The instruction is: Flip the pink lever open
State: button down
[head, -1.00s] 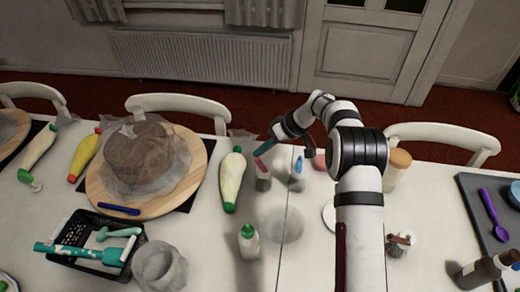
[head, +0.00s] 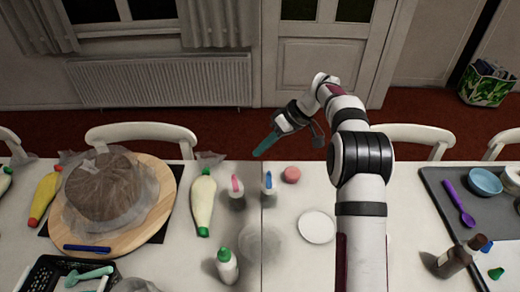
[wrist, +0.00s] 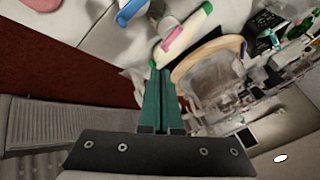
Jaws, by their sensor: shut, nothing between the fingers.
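The pink lever (head: 236,184) sticks up from a small, pale, see-through body on the white table, left of a similar one with a blue lever (head: 268,181). Whether the pink lever is flipped open I cannot tell. In the wrist view the pink lever (wrist: 172,38) lies just beyond my fingertips, with the blue lever (wrist: 130,10) at the upper left. My gripper (head: 257,153) has teal fingers, shut and empty. In the head view its tips are above and slightly right of the pink lever, apart from it. The fingers also show shut in the wrist view (wrist: 158,68).
A white bottle with green ends (head: 203,203) lies left of the pink lever. A small green-capped bottle (head: 227,266) stands in front. A pink round item (head: 292,174) and a white disc (head: 317,227) are to the right. A wrapped cake on a wooden board (head: 165,195) is at left.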

jog(key=s+d+f+m+t+y, duration=0.2)
jog(key=d+m, duration=0.5)
jog(key=m, duration=0.4)
jog(key=s+f+y, duration=0.1)
jog(key=s+y, duration=0.1)
jog(key=s, duration=0.1)
jog(key=shift+d+f+m+t, duration=0.2)
jog(key=shift+d+m+t, duration=0.1)
jog(key=shift+d+m, duration=0.1)
send_near(235, 177)
jog(key=f, duration=0.3)
jog(key=shift+w+a+f, duration=0.15)
jog(key=shift+a+f, duration=0.05)
jog(key=shift+a, duration=0.2)
jog(key=a, duration=0.1)
jog(key=w+a, duration=0.1)
jog(key=a, duration=0.1)
jog(key=shift+a+f, duration=0.2)
jog(key=shift+a, duration=0.5)
